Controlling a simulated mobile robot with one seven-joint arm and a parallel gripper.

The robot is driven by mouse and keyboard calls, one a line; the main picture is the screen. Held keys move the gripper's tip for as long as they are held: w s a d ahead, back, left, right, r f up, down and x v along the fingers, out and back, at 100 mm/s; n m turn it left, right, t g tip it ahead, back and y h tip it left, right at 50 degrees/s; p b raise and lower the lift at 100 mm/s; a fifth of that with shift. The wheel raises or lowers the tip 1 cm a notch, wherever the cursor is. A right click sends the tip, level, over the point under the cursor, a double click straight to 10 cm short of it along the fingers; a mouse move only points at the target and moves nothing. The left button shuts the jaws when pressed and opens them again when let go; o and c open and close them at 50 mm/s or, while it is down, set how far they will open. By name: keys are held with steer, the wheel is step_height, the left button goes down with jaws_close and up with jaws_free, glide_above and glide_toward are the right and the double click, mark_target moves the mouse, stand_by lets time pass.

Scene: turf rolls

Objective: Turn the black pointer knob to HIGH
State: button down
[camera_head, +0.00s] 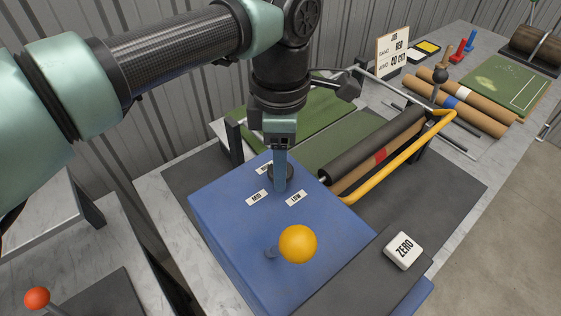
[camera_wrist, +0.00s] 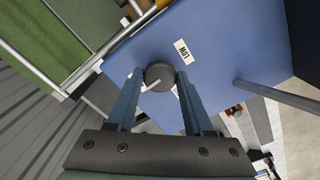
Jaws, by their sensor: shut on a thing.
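The black pointer knob (camera_wrist: 159,74) sits on top of a blue box (camera_head: 225,217). In the wrist view it lies between the fingers of my gripper (camera_wrist: 160,78), which is shut on it. A pale pointer line on the knob points to the lower left in that view. In the head view my gripper (camera_head: 281,184) comes down from above and hides most of the knob. The MID label (camera_head: 257,198) and LOW label (camera_head: 296,198) are in front of the knob. A third label (camera_head: 264,167), behind it to the left, is partly covered; its word is hard to read.
A yellow ball (camera_head: 297,244) on a lever stands near the front of the blue box. A white ZERO block (camera_head: 403,250) is at the right. A yellow-handled frame (camera_head: 400,160) with a dark roller lies right of my gripper. Green turf (camera_head: 340,118) is behind.

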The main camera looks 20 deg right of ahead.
steer(key=shift+r+m, duration=0.1)
steer(key=shift+m, duration=0.5)
steer(key=shift+c, duration=1.4)
jaws_free()
step_height(320, 180, up, 13)
steer(key=b, duration=0.1)
steer(key=shift+s, duration=0.1)
